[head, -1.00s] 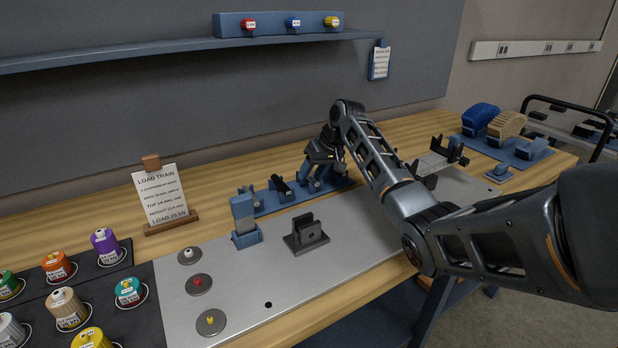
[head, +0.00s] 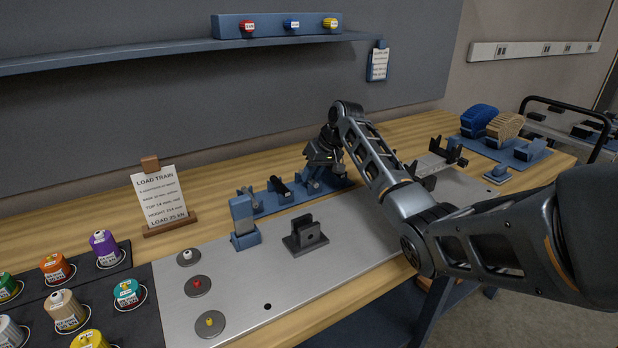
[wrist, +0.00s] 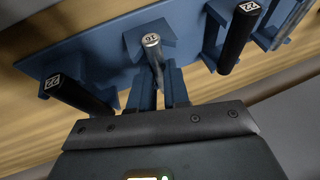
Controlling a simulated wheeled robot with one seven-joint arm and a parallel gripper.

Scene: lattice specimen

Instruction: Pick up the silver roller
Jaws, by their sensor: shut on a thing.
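The silver roller (wrist: 153,48) shows in the wrist view, end-on with a dark mark on its end face. It is at the blue rack (wrist: 110,55), between two black rollers. My gripper (wrist: 160,75) is shut on the silver roller, its two blue-grey fingers on either side of it. In the head view my gripper (head: 316,180) is low over the right part of the blue rack (head: 265,208), and the silver roller is hidden there. Whether the roller is clear of its cradle I cannot tell.
Black rollers (wrist: 75,92) and (wrist: 238,35) flank the silver one closely. A dark clevis block (head: 305,238) and a blue upright block (head: 243,222) stand in front of the rack. The metal plate (head: 345,255) has bare room. A sign (head: 162,195) stands to the left.

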